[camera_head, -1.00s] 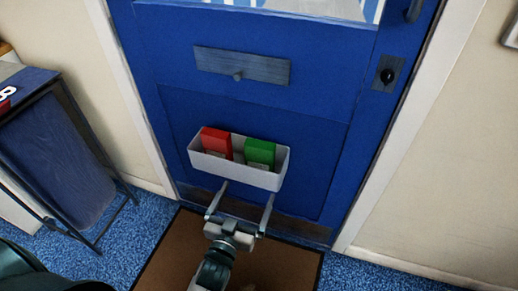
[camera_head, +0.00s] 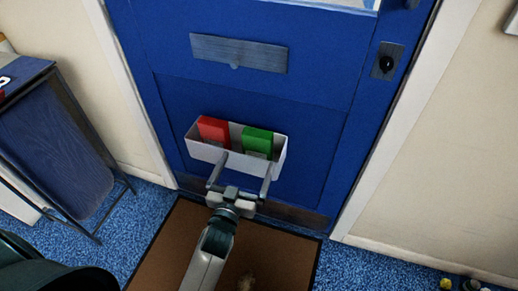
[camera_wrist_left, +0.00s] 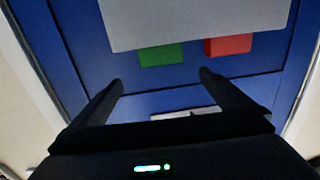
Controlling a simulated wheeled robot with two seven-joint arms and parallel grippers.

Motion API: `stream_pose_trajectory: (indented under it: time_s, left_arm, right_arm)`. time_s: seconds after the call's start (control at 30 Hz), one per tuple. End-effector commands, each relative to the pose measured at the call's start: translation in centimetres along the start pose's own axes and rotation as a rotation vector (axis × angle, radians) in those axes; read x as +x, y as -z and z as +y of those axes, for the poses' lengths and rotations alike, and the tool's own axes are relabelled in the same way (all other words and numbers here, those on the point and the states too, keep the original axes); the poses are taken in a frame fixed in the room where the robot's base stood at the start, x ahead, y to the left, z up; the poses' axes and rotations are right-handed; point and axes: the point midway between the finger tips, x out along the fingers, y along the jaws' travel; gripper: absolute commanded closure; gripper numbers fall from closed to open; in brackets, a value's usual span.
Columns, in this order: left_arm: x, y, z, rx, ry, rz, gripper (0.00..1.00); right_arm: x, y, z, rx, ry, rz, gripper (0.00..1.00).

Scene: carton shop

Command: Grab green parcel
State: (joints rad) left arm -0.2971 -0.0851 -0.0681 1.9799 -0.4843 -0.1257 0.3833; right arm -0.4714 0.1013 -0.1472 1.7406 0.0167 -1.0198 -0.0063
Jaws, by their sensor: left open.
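The green parcel (camera_head: 258,141) stands upright in the right half of a white bin (camera_head: 236,167) mounted low on the blue door. A red parcel (camera_head: 214,130) stands to its left in the same bin. My left gripper (camera_head: 246,168) is open, its two fingers apart and empty, at the front of the bin. In the wrist view the left gripper (camera_wrist_left: 162,77) has the bin's white wall (camera_wrist_left: 195,20) ahead, with the green parcel (camera_wrist_left: 161,55) and the red parcel (camera_wrist_left: 228,45) partly showing past its edge. The lower parts of both parcels are hidden by the bin wall.
The blue door (camera_head: 300,110) has a metal letter plate (camera_head: 238,53) above the bin and a dark knob (camera_head: 387,62) at right. A brown mat (camera_head: 165,255) lies below. A dark blue stand (camera_head: 60,150) is at left.

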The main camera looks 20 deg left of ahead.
Motion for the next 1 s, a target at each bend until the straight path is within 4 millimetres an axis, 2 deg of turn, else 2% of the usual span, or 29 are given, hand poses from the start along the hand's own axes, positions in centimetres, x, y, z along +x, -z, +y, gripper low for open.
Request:
stream_pose_trajectory:
  time_s: [0.2,0.4,1.0]
  left_arm:
    - [4.1,0.2,0.0,0.001,0.0,0.003,0.0]
    - [6.8,0.1,0.0,0.002,0.0,0.001,0.0]
    - [8.1,-0.1,0.0,0.001,0.0,0.001,0.0]
  right_arm:
    - [0.6,-0.3,0.0,0.0,0.0,-0.002,0.69]
    - [1.1,-0.6,0.0,0.0,0.0,-0.005,0.69]
    - [1.2,-0.7,0.0,0.001,0.001,-0.005,0.69]
